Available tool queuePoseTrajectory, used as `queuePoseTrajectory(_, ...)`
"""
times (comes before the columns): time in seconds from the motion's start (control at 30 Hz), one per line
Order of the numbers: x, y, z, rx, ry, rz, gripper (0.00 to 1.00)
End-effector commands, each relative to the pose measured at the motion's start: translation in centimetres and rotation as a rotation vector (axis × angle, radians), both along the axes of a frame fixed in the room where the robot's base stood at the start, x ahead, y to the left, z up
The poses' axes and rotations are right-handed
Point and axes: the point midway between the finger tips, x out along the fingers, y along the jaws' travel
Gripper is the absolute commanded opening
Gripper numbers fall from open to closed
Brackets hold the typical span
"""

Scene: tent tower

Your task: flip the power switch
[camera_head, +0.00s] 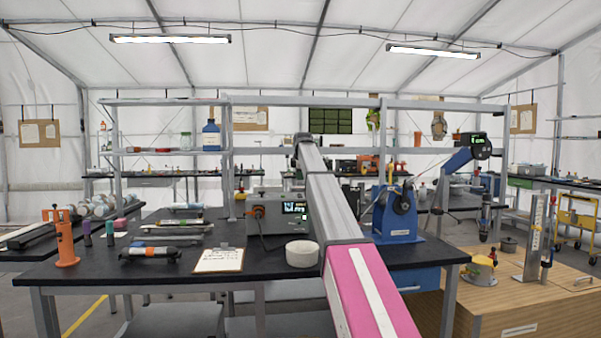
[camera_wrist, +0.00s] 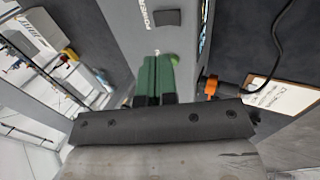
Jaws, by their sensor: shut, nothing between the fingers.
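A grey box with a lit display (camera_head: 268,222) stands on the black bench in the head view, just left of my arm. In the wrist view, its grey face (camera_wrist: 125,35) carries POWER lettering and a dark rectangular switch (camera_wrist: 167,17) near the top edge. Which way the switch is set cannot be told. My gripper (camera_wrist: 157,58) is shut and empty, its green fingers side by side. The fingertips point toward the face and appear below the switch in the picture; whether they touch the face is unclear. In the head view, the gripper is hidden by my arm.
An orange plug (camera_wrist: 210,86) with a black cable sits right of the fingers. A clipboard (camera_head: 219,261), a white round roll (camera_head: 302,253) and a blue machine (camera_head: 396,213) stand near the box. Shelving (camera_head: 170,152) rises behind the bench.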

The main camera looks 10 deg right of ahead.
Motion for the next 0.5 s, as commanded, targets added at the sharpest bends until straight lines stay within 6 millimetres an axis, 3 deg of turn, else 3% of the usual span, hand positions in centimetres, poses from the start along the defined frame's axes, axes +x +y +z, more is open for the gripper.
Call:
queuePoseTrajectory(0.3, 2.6, 0.0, -5.3, 0.0, 0.001, -0.001, 0.0)
queuePoseTrajectory(0.5, 3.6, 0.0, -7.3, 0.0, -0.001, -0.001, 0.0)
